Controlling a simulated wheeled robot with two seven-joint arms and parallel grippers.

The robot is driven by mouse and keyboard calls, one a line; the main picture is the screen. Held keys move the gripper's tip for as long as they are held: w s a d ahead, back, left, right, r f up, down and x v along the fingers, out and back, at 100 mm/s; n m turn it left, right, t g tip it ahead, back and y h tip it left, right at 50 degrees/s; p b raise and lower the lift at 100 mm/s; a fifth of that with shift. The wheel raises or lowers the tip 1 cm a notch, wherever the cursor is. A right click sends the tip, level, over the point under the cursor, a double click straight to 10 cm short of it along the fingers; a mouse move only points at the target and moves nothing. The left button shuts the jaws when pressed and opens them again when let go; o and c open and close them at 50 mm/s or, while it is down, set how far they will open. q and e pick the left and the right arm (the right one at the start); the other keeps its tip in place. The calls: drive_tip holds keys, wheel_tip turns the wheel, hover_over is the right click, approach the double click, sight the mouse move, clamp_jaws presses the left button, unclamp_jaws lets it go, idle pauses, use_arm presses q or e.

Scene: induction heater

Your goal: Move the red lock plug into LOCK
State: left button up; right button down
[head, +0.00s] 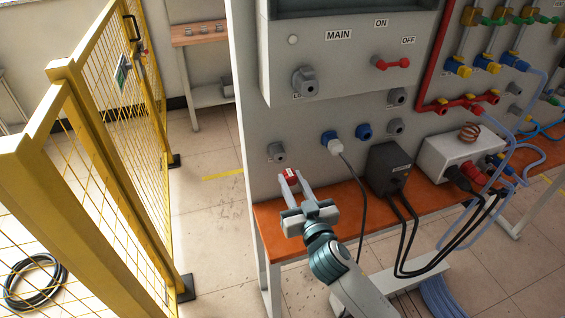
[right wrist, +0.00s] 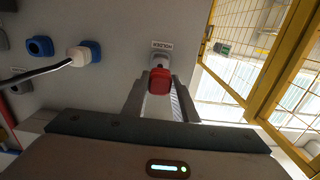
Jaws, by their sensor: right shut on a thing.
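The red lock plug (head: 291,175) is held between the fingertips of my right gripper (head: 292,183), which is shut on it. In the right wrist view the red plug (right wrist: 159,82) sits between the two fingers (right wrist: 159,92). It lines up there with a grey holder socket (right wrist: 160,62) under a label. In the head view the plug is below and apart from that grey socket (head: 277,152). The LOCK socket (head: 305,80) is a grey round fitting higher on the panel, below MAIN; its label is partly hidden. My left gripper is not in view.
A blue socket with a white plug and black cable (head: 335,146) is right of the holder. A black box (head: 388,165) stands on the orange shelf (head: 270,217). A red switch handle (head: 391,64) juts out near OFF. A yellow fence (head: 120,150) stands left, with open floor between.

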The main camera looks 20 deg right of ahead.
drive_tip(key=shift+s, duration=0.1)
drive_tip(key=shift+s+f, duration=0.2)
drive_tip(key=shift+s, duration=0.1)
use_arm(q)
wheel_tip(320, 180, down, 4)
drive_tip(key=b, duration=0.4)
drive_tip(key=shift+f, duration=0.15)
use_arm(e)
drive_tip(key=s+d, duration=0.1)
drive_tip(key=s, duration=1.4)
drive_tip(key=shift+s+r+h, duration=0.3)
drive_tip(key=shift+r, duration=0.05)
drive_tip(key=shift+d, duration=0.1)
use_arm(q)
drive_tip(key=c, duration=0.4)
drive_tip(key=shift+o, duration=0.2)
